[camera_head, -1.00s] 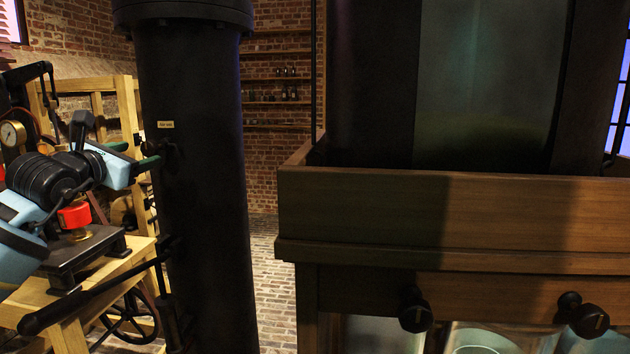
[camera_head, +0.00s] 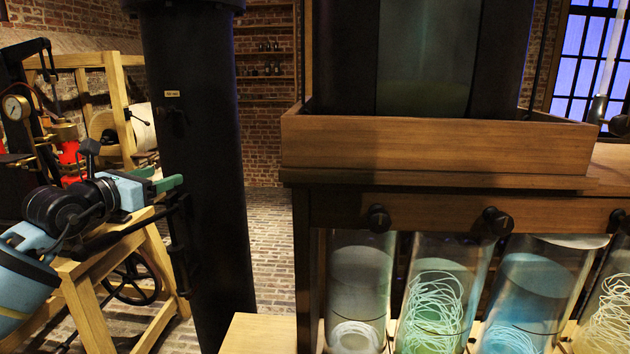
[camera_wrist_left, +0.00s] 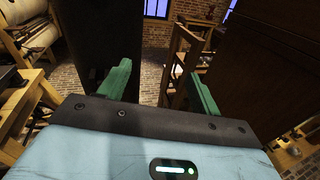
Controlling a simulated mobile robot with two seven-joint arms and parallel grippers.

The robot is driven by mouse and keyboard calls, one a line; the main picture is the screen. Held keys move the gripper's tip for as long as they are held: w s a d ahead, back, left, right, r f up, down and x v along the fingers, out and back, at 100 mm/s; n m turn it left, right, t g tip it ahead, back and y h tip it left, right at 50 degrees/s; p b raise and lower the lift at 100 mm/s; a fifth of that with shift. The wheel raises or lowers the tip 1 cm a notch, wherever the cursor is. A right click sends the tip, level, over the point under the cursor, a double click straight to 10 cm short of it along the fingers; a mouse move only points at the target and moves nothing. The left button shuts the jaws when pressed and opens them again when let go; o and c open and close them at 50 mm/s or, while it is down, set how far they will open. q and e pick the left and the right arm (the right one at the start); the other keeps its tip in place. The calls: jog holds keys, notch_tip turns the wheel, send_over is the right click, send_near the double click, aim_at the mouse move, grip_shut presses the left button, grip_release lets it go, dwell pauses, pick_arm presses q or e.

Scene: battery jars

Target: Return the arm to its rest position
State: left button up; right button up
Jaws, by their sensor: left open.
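My left arm comes in from the left in the head view, and its left gripper (camera_head: 170,184) points right, beside the tall black column (camera_head: 205,150). In the left wrist view the two green fingers of this gripper (camera_wrist_left: 158,88) are spread apart with nothing between them. Behind the gap are a brick wall and floor. My right gripper is not in view.
Glass jars (camera_head: 437,290) holding pale coils stand under a wooden cabinet (camera_head: 430,148) with black knobs. A wooden stand (camera_head: 95,300) with a wheel and a gauge (camera_head: 15,107) are at left. Brick floor (camera_head: 272,240) is clear between column and cabinet.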

pick_arm(q)
jog(key=s+d+f+n+h, duration=0.2)
jog(key=s+d+f+n, duration=0.2)
jog(key=f, duration=0.4)
jog(key=s+d+f+n+h, duration=0.1)
jog(key=s+d+f+n, duration=0.35)
jog(key=f, duration=0.35)
jog(key=s+d+f+n+h, duration=0.25)
jog(key=d+f+n, duration=0.2)
jog(key=f, duration=0.35)
jog(key=s+a+f+n+y, duration=0.2)
jog(key=s+f+n+y, duration=0.6)
jog(key=s+f+n, duration=0.8)
jog(key=s+f+n+g+y, duration=0.1)
jog(key=s+f+n+g, duration=0.5)
jog(key=s+f, duration=0.9)
jog(key=s+n, duration=0.2)
jog(key=n, duration=0.1)
jog(key=shift+d+n+y, duration=0.15)
jog(key=shift+n+y, duration=0.2)
jog(key=shift+n, duration=0.05)
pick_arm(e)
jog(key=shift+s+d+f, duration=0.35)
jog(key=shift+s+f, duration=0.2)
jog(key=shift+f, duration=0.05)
pick_arm(q)
jog(key=shift+r, duration=0.1)
